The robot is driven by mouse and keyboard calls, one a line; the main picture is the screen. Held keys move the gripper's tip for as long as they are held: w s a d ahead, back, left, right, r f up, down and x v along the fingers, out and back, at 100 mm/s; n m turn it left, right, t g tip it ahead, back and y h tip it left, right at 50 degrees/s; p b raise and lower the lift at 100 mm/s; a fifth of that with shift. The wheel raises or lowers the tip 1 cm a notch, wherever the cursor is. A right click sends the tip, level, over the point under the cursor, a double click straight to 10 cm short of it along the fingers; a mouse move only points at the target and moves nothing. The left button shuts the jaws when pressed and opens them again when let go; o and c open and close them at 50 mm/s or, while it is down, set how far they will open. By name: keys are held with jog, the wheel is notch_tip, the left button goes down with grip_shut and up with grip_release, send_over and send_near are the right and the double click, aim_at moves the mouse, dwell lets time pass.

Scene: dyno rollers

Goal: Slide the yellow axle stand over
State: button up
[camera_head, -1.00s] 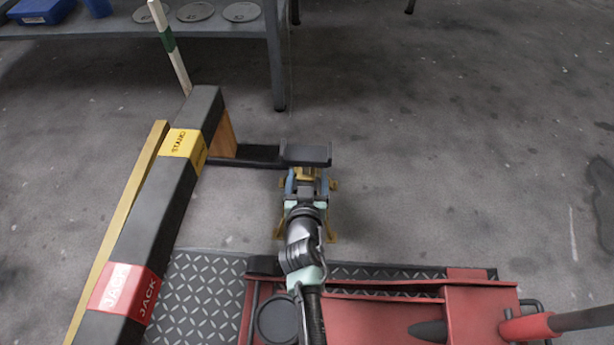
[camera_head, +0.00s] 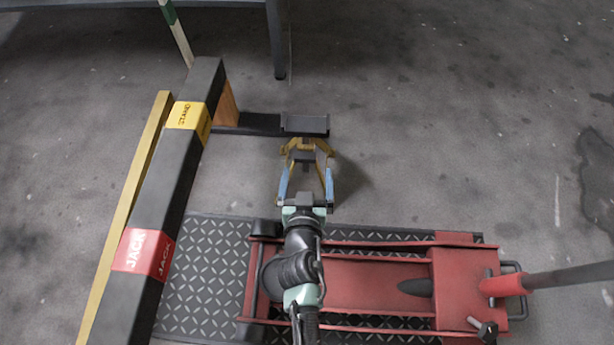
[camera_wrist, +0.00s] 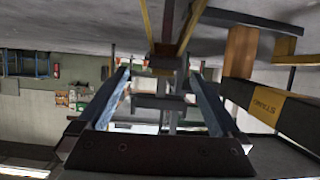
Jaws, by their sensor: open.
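The yellow axle stand (camera_head: 293,149) stands on the floor just in front of the black pad (camera_head: 305,123) at the end of a low arm from the black beam. My gripper (camera_head: 306,172) is open, its blue fingers reaching toward the pad and overlapping the stand from above. In the wrist view the stand's yellow legs (camera_wrist: 192,25) show at the top, and my open gripper (camera_wrist: 165,95) has a finger on each side of its dark middle. I cannot tell whether a finger touches the stand. My gripper hides much of the stand's near side.
A black beam (camera_head: 150,215) with STAND and JACK labels runs along the left. A red floor jack (camera_head: 375,285) lies on a tread plate (camera_head: 195,260) beneath my arm. A shelf leg (camera_head: 278,45) stands at the back. The floor to the right is clear.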

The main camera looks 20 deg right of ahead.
jog(key=shift+v, duration=1.25)
jog(key=w+r+t+p, duration=0.2)
jog(key=w+r+p, duration=0.25)
jog(key=r, duration=1.15)
jog(key=w+r+t+p, duration=0.3)
jog(key=r+p, duration=0.2)
jog(key=r, duration=1.2)
jog(key=w+r+t+p, duration=0.2)
jog(key=w+r+p, duration=0.2)
jog(key=r, duration=1.2)
jog(key=s+a+r+n+t+y+p, duration=0.1)
jog(key=s+a+r+t+y+p, duration=0.3)
jog(key=r, duration=1.2)
jog(key=s+a+r+n+t+h+p, duration=0.15)
jog(key=s+r+p, duration=0.4)
jog(key=r, duration=1.05)
jog(key=s+a+r+n+t+y+p, duration=0.2)
jog(key=s+a+r+t+y+p, duration=0.3)
jog(key=r, duration=1)
notch_tip(320, 180, up, 36)
jog(key=d+g+h+p, duration=0.1)
jog(key=g+h+p, duration=0.1)
jog(key=p, duration=3.3)
jog(key=shift+w+d+m+g+h+p, duration=0.2)
jog(key=shift+d+m+g+h+p, duration=0.15)
jog(key=shift+h, duration=0.1)
jog(key=shift+f, duration=0.15)
